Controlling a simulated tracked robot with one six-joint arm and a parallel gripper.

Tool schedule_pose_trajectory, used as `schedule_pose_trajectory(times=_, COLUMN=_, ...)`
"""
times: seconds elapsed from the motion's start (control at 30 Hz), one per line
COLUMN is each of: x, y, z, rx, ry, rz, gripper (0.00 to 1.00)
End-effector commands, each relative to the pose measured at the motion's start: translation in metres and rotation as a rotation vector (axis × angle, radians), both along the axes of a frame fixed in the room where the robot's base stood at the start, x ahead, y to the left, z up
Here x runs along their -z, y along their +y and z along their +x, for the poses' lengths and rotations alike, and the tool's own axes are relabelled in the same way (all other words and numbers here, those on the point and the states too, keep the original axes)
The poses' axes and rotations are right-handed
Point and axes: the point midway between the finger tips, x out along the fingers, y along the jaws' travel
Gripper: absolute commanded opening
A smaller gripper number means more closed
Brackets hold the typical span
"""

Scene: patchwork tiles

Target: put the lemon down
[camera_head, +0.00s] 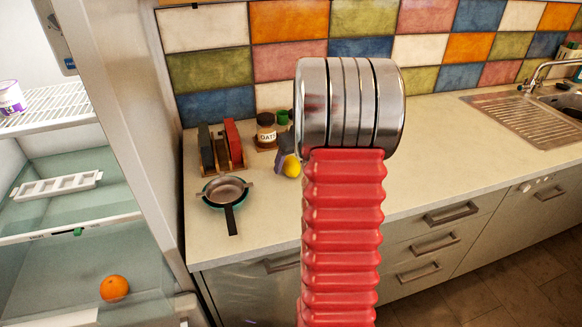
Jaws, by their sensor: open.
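The yellow lemon (291,166) shows on the back part of the pale counter (262,211), just left of my red and silver arm. Its right side is close to the arm's edge. A small dark grey part of my gripper (286,154) shows right above and beside the lemon. The gripper is open. Most of it is hidden behind my arm, so I cannot tell whether a finger touches the lemon. The lemon appears to be at counter level.
A pan (227,193) lies left of the lemon. A rack with dark and red upright items (221,147) and an oats jar (266,131) stand behind. An open fridge with an orange (114,288) is at left. The counter right of my arm is clear up to the sink (565,104).

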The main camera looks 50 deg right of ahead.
Motion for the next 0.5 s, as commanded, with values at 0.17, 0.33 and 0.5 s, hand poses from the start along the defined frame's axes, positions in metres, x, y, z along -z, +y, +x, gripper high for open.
schedule_pose_trajectory(times=0.17, x=-0.0001, y=-0.0001, z=-0.0002, rx=0.000, ry=0.000, rz=0.000, gripper=0.66)
schedule_pose_trajectory(times=0.33, x=-0.0001, y=-0.0001, z=-0.0002, rx=0.000, ry=0.000, rz=0.000, gripper=0.54)
schedule_pose_trajectory(times=0.5, x=-0.0001, y=-0.0001, z=-0.0002, rx=0.000, ry=0.000, rz=0.000, gripper=0.42)
